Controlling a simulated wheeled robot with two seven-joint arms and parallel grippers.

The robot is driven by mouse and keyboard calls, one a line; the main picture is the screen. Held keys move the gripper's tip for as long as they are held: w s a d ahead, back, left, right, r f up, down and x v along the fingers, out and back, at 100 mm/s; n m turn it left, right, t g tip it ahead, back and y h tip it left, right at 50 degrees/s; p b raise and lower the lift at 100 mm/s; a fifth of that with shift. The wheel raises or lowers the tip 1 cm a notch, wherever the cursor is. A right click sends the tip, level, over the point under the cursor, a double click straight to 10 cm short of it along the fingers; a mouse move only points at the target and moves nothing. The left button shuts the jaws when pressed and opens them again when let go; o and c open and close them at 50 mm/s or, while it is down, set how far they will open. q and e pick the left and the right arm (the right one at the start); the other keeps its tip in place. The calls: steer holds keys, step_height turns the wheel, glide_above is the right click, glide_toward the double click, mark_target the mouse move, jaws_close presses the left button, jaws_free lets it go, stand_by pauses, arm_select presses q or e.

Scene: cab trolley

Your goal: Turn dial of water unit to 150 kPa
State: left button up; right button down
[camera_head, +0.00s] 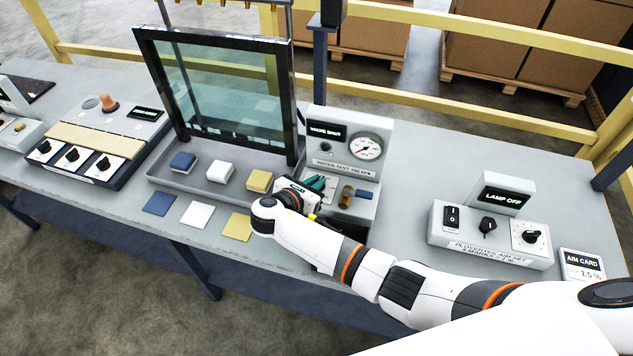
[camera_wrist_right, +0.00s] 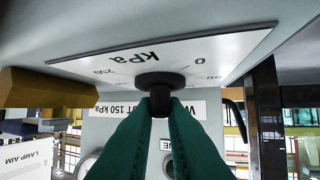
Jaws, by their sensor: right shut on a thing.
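The water unit (camera_head: 314,148) is a grey box with a "VALVE SHUT" display (camera_head: 325,131), a round gauge (camera_head: 366,147) and a "WATER TEST 150 kPa" label (camera_head: 343,169). Its black dial (camera_wrist_right: 160,83) shows in the right wrist view, on a white kPa scale plate (camera_wrist_right: 205,55) seen upside down. My right gripper (camera_head: 318,184) is at the unit's lower front. Its teal fingers (camera_wrist_right: 160,110) are shut on the dial's knob. The dial's pointer is hidden, so its setting cannot be read. My left gripper is not in view.
A brass-coloured handle (camera_head: 347,193) sits just right of the dial in the head view. Left stand a framed glass pane (camera_head: 225,95) and a tray (camera_head: 165,178) with coloured blocks. A lamp unit (camera_head: 490,240) stands right, with bare table between.

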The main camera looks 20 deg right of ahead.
steer(key=shift+w+a+m+g+h, duration=0.15)
steer(key=shift+m+g+h, duration=0.35)
steer(key=shift+m+g, duration=0.4)
steer(key=shift+b, duration=0.3)
steer(key=c, duration=1.5)
jaws_free()
